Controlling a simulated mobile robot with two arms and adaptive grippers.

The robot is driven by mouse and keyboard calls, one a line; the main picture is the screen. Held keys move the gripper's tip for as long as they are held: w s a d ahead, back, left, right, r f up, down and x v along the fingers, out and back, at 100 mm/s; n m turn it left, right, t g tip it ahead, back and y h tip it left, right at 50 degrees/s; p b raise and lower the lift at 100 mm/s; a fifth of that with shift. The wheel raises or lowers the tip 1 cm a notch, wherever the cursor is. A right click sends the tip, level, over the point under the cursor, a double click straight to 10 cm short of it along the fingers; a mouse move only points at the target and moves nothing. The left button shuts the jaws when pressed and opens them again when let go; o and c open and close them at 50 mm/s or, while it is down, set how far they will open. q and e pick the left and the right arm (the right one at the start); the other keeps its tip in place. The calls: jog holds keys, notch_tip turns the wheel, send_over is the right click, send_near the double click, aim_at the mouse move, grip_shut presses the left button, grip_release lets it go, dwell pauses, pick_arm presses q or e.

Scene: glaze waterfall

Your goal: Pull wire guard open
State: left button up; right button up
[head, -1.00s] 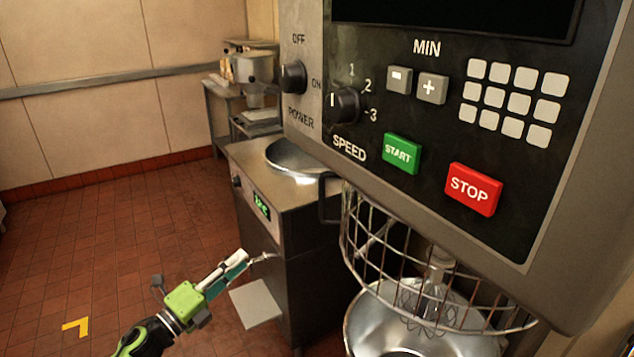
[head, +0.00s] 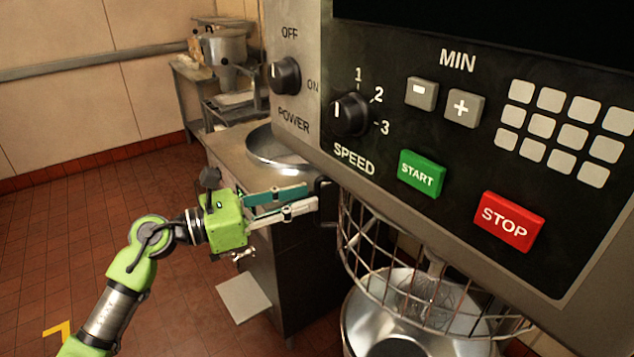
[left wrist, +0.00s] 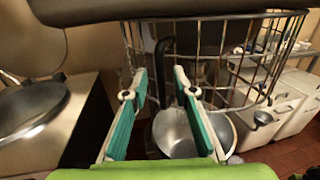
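The wire guard (head: 372,253) is a curved metal cage below the mixer's control panel in the head view. It also shows at the top of the left wrist view (left wrist: 207,45). Its black handle (head: 326,213) is at the guard's left side, partly hidden by my fingertips. In the left wrist view the handle (left wrist: 161,68) lies between and beyond the fingertips. My left gripper (head: 312,196) is open, with its fingers pointing right at the handle. The fingers (left wrist: 160,75) show a gap between them; contact with the handle cannot be told. My right gripper is out of view.
The mixer's control panel (head: 455,130) overhangs the guard. A steel bowl (head: 375,300) sits below it, with a whisk inside. A steel counter unit with a round pan (head: 275,150) stands behind my gripper. The tiled floor (head: 90,225) at left is clear.

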aim_at(317, 220)
pick_arm(q)
jog(key=p+x, duration=0.1)
jog(key=x, duration=0.2)
jog(key=shift+d+r, duration=0.1)
jog(key=shift+d, duration=0.25)
jog(key=shift+w+d, duration=0.2)
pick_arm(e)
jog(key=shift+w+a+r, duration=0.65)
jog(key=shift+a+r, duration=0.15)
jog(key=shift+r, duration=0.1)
pick_arm(q)
grip_shut()
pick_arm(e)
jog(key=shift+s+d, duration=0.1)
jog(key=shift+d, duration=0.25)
pick_arm(q)
jog(key=shift+s+a, duration=0.1)
jog(key=shift+s, duration=0.05)
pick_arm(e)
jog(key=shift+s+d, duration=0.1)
